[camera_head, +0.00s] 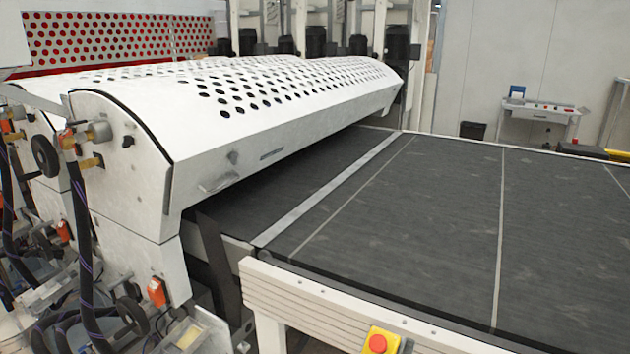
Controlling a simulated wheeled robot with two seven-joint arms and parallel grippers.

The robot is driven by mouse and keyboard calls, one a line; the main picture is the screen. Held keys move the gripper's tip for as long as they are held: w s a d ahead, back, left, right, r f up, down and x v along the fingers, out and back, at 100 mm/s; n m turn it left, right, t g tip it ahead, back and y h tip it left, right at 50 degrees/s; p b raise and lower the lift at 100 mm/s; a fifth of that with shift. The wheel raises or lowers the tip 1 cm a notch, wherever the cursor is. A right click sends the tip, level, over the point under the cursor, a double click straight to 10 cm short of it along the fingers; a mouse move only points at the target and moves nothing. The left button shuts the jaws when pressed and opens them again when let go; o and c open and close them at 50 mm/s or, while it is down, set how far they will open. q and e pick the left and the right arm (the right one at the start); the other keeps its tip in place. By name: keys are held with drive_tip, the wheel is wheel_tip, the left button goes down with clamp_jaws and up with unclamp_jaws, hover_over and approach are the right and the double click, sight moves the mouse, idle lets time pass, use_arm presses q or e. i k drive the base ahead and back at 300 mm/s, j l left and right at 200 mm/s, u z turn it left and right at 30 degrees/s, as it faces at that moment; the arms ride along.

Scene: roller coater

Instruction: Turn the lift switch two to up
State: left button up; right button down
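A white roller coater (250,105) with a curved, perforated cover fills the left and middle of the head view. An orange box-like part (157,292), perhaps a switch, is on its near end panel. A smaller orange part (65,232) is further left. I cannot tell which part, if any, is lift switch two, and no up or down label is readable. Neither of my grippers is in view.
A dark conveyor belt (440,215) with a pale frame extends right from the coater. A yellow box with a red button (378,343) is on its front edge. Hoses (82,260) crowd the lower left. A small white table (540,112) stands by the back wall.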

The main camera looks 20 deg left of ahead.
sight(32, 119)
drive_tip(key=k+j+u, duration=0.2)
drive_tip(key=j+u, duration=0.15)
drive_tip(key=j, duration=0.95)
drive_tip(key=j+u, duration=0.4)
drive_tip(key=j, duration=0.85)
drive_tip(key=i+j+u, duration=0.1)
drive_tip(key=i+j, duration=0.15)
drive_tip(key=j, duration=0.25)
drive_tip(key=i+j+u, duration=0.1)
drive_tip(key=i+j, duration=0.2)
drive_tip(key=j, duration=0.2)
drive_tip(key=i+j+u, duration=0.15)
drive_tip(key=j, duration=0.3)
drive_tip(key=i+j+z, duration=0.1)
drive_tip(key=j, duration=0.9)
drive_tip(key=i+j+z, duration=0.1)
drive_tip(key=i+j, duration=0.25)
drive_tip(key=j, duration=0.15)
drive_tip(key=i+j, duration=0.3)
drive_tip(key=j, duration=0.2)
drive_tip(key=i+j+z, duration=0.2)
drive_tip(key=i, duration=0.85)
drive_tip(key=l, duration=0.1)
